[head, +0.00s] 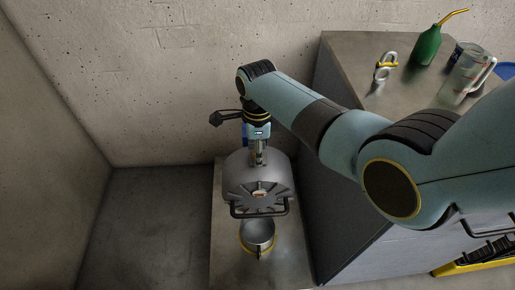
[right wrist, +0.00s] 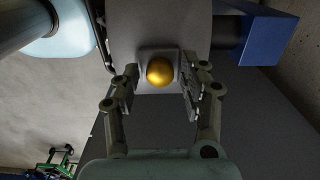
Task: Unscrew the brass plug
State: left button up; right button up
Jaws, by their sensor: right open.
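The brass plug (right wrist: 160,71) shows in the right wrist view as a round gold knob on a pale square seat on top of a grey housing (right wrist: 181,20). In the head view the ribbed grey housing (head: 262,180) stands on a low bench, and the plug is hidden by my gripper. My right gripper (right wrist: 158,88) is open, with one finger on each side of the plug and gaps visible to both. In the head view the right gripper (head: 258,158) points down at the housing's top. My left gripper is not in view.
A metal cup with a yellow band (head: 257,236) stands in front of the housing on the bench (head: 228,262). On the higher worktop (head: 350,50) at right are a green bottle (head: 427,46), a clear jug (head: 463,76) and a shackle (head: 384,68). A wall stands close behind.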

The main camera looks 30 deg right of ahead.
grip_shut()
jog(key=shift+r+n+p, duration=0.25)
jog(key=shift+n+p, duration=0.25)
jog(key=shift+n, duration=0.4)
jog(key=n+p, duration=0.1)
jog(key=n, duration=0.2)
jog(key=shift+n, duration=0.3)
jog(key=n+p, duration=0.1)
jog(key=n, duration=0.4)
jog(key=shift+p, duration=0.3)
jog(key=n, duration=0.4)
jog(key=shift+p, duration=0.35)
jog(key=n, duration=0.4)
jog(key=shift+f, duration=0.1)
